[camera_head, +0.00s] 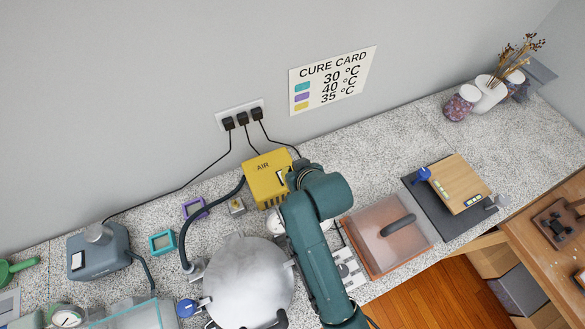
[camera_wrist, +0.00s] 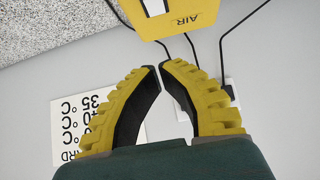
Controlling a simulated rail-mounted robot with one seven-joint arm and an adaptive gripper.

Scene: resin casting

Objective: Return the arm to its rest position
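My teal arm (camera_head: 318,255) reaches up from the lower middle of the head view, over the counter, and bends beside the yellow AIR box (camera_head: 262,182). In the head view the fingers are not clearly visible. In the wrist view my gripper (camera_wrist: 160,66) has two yellow ridged fingers with dark inner faces, their tips very close together and nothing visible between them. Whether the tips touch is unclear. The fingers point toward the wall, with the AIR box (camera_wrist: 190,14) at the top and the cure card (camera_wrist: 75,122) at the left.
A round metal vessel (camera_head: 245,285) stands left of my arm; a lidded orange box (camera_head: 372,247) is at its right. A grey pump (camera_head: 92,262), hoses and wall cables lie left. Jars (camera_head: 462,103) stand far right. Speckled counter (camera_head: 385,150) is clear behind the wooden board (camera_head: 455,183).

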